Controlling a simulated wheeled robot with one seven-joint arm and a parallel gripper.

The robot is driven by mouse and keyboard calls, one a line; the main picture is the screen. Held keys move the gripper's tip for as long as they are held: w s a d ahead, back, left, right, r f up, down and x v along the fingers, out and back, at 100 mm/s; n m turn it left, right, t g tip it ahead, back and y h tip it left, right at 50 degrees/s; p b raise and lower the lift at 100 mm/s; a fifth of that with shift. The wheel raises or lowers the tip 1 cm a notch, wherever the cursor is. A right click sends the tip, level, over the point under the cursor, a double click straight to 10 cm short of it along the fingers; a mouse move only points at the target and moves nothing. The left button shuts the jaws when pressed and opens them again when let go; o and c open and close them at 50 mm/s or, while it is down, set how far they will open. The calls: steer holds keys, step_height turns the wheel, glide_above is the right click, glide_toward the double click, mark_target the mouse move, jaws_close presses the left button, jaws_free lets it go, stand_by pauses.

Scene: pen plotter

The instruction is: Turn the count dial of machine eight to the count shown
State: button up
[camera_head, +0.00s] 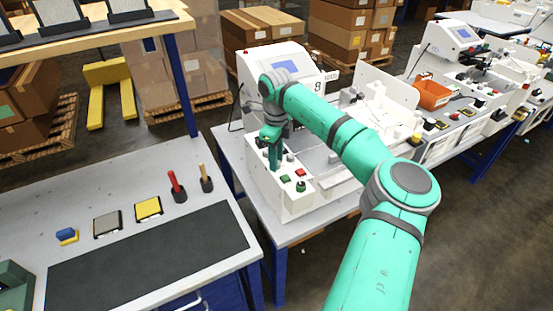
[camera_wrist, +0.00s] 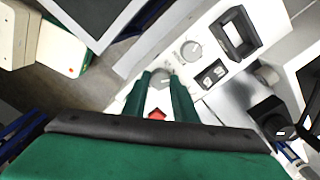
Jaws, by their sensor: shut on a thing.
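Machine eight (camera_head: 267,199) is a white machine with a screen (camera_head: 284,66) and an "8" on its upright housing. My gripper (camera_head: 275,160) points down at its front panel. In the wrist view my gripper (camera_wrist: 168,78) has its two green fingers closed around a grey round dial (camera_wrist: 157,75). The fingers hide part of this dial, and its pointer and markings cannot be read. A second grey dial (camera_wrist: 191,50) with small print beside it is free on the same white panel. I cannot read the count shown.
A red button (camera_head: 300,173) and a green button (camera_head: 300,186) sit close beside my gripper. In the wrist view, dark switches (camera_wrist: 214,73) and a black frame (camera_wrist: 240,33) stand near the dials. A workbench (camera_head: 120,177) stands left, beyond a gap.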

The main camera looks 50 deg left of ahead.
steer(key=m, duration=0.5)
steer(key=shift+s+a, duration=0.1)
steer(key=shift+m, duration=0.4)
steer(key=shift+r, duration=0.1)
steer(key=o, duration=1)
steer(key=shift+o, duration=0.2)
step_height(320, 180, up, 11)
steer(key=shift+f, duration=0.25)
